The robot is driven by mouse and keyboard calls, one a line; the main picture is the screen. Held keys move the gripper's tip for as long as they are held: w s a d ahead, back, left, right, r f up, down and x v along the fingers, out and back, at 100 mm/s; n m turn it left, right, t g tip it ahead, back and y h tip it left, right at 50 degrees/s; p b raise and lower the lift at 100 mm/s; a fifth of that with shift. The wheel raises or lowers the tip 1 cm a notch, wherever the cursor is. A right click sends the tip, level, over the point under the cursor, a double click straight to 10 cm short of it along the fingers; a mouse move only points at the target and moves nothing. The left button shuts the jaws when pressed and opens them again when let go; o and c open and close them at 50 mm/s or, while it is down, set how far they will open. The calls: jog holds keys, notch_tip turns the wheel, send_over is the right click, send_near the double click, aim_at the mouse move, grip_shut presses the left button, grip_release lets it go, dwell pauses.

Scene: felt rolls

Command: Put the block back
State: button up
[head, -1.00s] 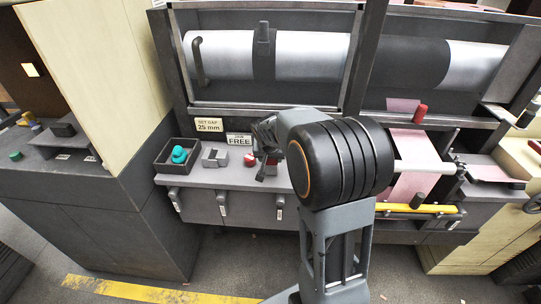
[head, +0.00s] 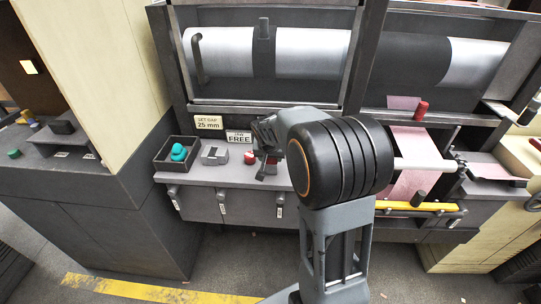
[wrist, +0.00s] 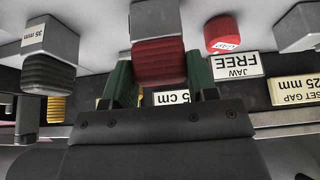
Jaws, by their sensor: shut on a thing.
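A block with a grey body and a red ribbed grip (wrist: 158,62) is in the middle of the wrist view. My gripper (wrist: 162,82) has its green fingers closed on either side of the red part. Whether the block touches the shelf below, I cannot tell. In the head view my gripper (head: 266,160) is over the shelf of the machine, mostly hidden by my arm, and only a bit of red shows by it. Another block (wrist: 48,55), grey with a dark ribbed grip and a "35 mm" label, stands to the left in the wrist view.
On the shelf (head: 225,178) are a small red piece (head: 249,157), a grey block (head: 214,155) and a dark tray (head: 160,163) holding a teal thing (head: 178,152). Signs read "JAW FREE" (head: 238,137) and "SET GAP 25 mm" (head: 208,122). Rollers stand behind.

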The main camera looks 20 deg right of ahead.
jog(key=shift+f, duration=0.1)
jog(key=o, duration=1.4)
jog(key=v, duration=1.3)
jog(key=shift+r+p, duration=0.35)
jog(key=shift+p, duration=0.1)
jog(key=shift+s+a, duration=0.15)
